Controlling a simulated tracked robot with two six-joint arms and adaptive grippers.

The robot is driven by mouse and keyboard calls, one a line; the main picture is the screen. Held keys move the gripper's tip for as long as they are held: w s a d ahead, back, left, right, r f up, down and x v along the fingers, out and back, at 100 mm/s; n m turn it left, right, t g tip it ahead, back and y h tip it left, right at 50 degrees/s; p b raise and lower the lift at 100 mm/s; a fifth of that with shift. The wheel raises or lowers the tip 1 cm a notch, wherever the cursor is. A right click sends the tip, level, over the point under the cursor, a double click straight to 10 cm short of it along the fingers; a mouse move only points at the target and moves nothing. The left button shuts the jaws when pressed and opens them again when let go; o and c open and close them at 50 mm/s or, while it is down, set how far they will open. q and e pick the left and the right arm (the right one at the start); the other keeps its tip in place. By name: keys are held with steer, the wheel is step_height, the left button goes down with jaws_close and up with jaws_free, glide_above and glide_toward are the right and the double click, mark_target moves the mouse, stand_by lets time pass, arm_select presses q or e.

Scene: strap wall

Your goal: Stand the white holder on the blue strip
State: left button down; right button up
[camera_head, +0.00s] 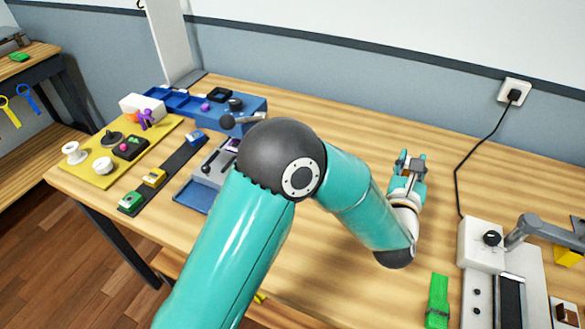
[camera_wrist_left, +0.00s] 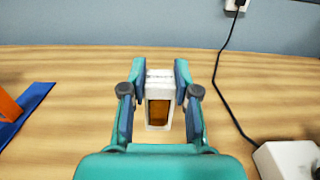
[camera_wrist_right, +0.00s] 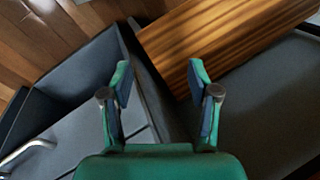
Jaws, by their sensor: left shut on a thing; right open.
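The white holder (camera_wrist_left: 158,120) has a brown inner face and shows upright in the left wrist view. My left gripper (camera_head: 409,160) is shut on it, with one finger on each side (camera_wrist_left: 160,80). I cannot tell whether its base touches the table. A blue strip (camera_wrist_left: 28,108) lies on the table at the left edge of the left wrist view, apart from the holder, with an orange piece beside or on it. I cannot make the strip out in the head view. My right gripper (camera_wrist_right: 160,80) is open and empty, away from the holder.
A white device (camera_head: 483,247) with a grey arm and a green block (camera_head: 438,300) stand at the right. A black cord (camera_head: 458,160) runs down from the wall socket. A yellow mat (camera_head: 100,178) and blue organiser (camera_head: 255,107) are at the left. Bare wood surrounds the left gripper.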

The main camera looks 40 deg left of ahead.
arm_select(q)
steer(key=w+a+r+n+g+y+b, duration=0.1)
steer(key=w+a+r+n+g+y, duration=0.3)
steer(key=a, duration=0.3)
steer(key=w+a+r+n+g+y+b, duration=0.1)
steer(key=w+a+r+n+g+y, duration=0.2)
steer(key=a+y, duration=0.35)
steer(key=s+a+r+n+g+y+b, duration=0.1)
steer(key=a+r+n+g+b, duration=0.2)
steer(key=a, duration=0.5)
steer(key=s+a+r+n+g+y, duration=0.1)
steer(key=a+r+n+g+y, duration=0.2)
steer(key=a, duration=0.5)
steer(key=shift+g+h, duration=0.55)
steer(key=shift+g, duration=0.25)
steer(key=f, duration=0.6)
steer(key=f+b, duration=0.1)
steer(key=f, duration=1.2)
steer(key=shift+s+a+f+b, duration=0.1)
steer(key=shift+s+a+b, duration=0.15)
steer(key=shift+a+b, duration=0.1)
